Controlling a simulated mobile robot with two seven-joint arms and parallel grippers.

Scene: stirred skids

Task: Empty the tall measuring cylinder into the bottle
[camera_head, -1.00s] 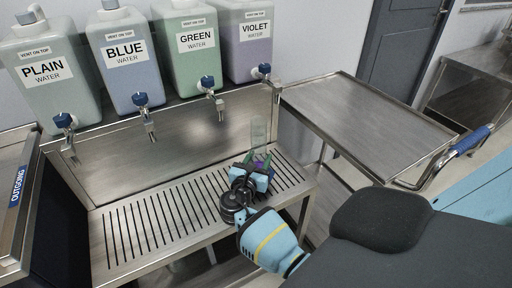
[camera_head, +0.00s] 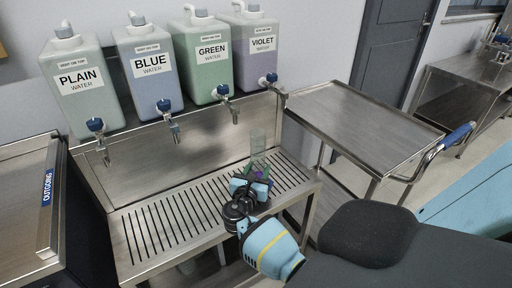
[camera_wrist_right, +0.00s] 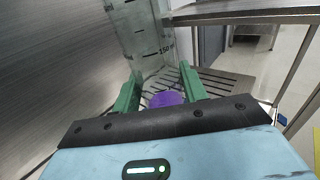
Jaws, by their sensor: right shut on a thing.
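The tall measuring cylinder (camera_head: 258,142) is clear, with graduation marks, and looks upright over the right end of the slotted drip grate. My right gripper (camera_head: 256,176) is shut on its lower part; the gripper hides the cylinder's foot, so I cannot tell if it touches the grate. In the right wrist view the cylinder (camera_wrist_right: 142,38) rises between the green fingers (camera_wrist_right: 157,88), with a "150" mark showing. A purple patch (camera_wrist_right: 165,99) shows between the fingers; I cannot tell whether it is liquid or the cylinder's base. I see no bottle. My left gripper is out of view.
Plain (camera_head: 85,85), blue (camera_head: 148,72), green (camera_head: 207,60) and violet (camera_head: 256,55) water containers with taps stand behind the drip grate (camera_head: 165,222). An empty steel trolley (camera_head: 360,120) stands to the right. An "OUTGOING" surface (camera_head: 22,190) is at left.

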